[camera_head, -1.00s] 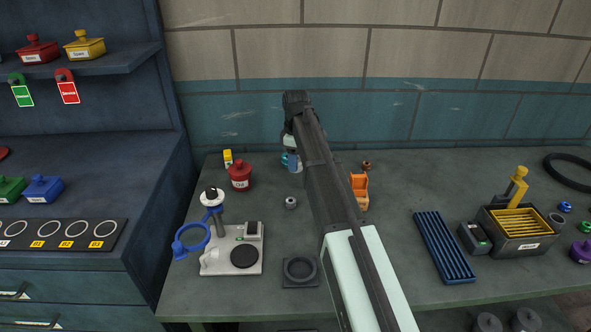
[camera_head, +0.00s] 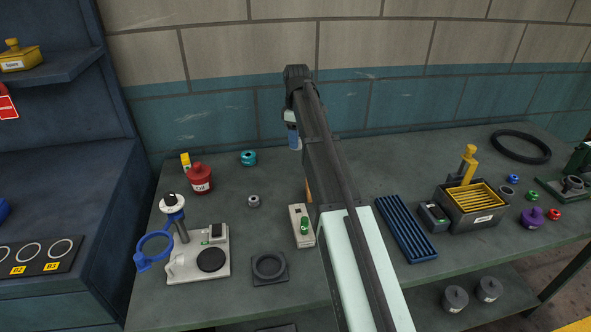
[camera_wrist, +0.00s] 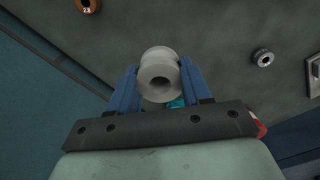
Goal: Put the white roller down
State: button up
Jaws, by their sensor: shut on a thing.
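The white roller (camera_wrist: 158,76) is between the two blue fingers of my gripper (camera_wrist: 160,85) in the wrist view, with its bored end facing the camera. My gripper is shut on it. In the head view my gripper (camera_head: 294,140) hangs over the back of the bench, its blue fingers pointing down. I cannot make out the roller there. A teal ring-like part (camera_head: 248,158) lies on the bench left of my gripper. A bit of teal (camera_wrist: 177,103) shows behind the roller in the wrist view.
A red pot (camera_head: 200,178), a small grey roller (camera_head: 254,201), a white stand with a blue ring magnifier (camera_head: 198,255) and a dark square block (camera_head: 268,267) stand at left. A blue slotted tray (camera_head: 405,228) lies right of my arm. The bench between the teal part and grey roller is clear.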

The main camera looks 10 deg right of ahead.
aim_at(296, 170)
jog(key=shift+w+f, duration=0.15)
jog(key=shift+f, duration=4.8)
jog(key=shift+f, duration=0.1)
jog(key=o, duration=1.1)
jog(key=shift+c, duration=0.2)
notch_tip(296, 170, up, 12)
